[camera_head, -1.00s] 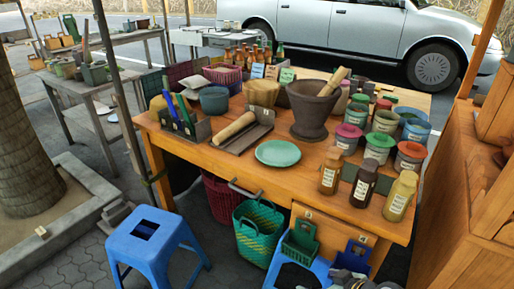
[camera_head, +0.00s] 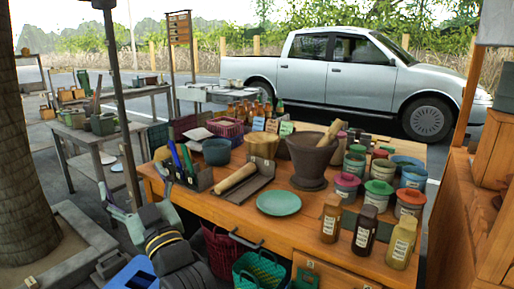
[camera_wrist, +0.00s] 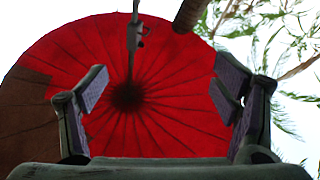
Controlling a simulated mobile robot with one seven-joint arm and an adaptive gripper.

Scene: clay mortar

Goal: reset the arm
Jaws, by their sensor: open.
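My gripper (camera_wrist: 163,88) is open and empty in the wrist view, its two fingers spread wide on either side. It points upward at a red parasol (camera_wrist: 128,55) overhead, with nothing between the fingers. In the head view my gripper (camera_head: 136,212) shows at the lower left, with my dark arm below it. It is in front of the wooden table's (camera_head: 285,228) left end.
The table holds a mortar (camera_head: 309,165) with a pestle, a green plate (camera_head: 279,203), a wooden roller (camera_head: 236,178) in a tray, and several jars and bottles. A post (camera_head: 124,100) and tree trunk (camera_head: 25,170) stand left. A wooden cabinet (camera_head: 480,200) stands right.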

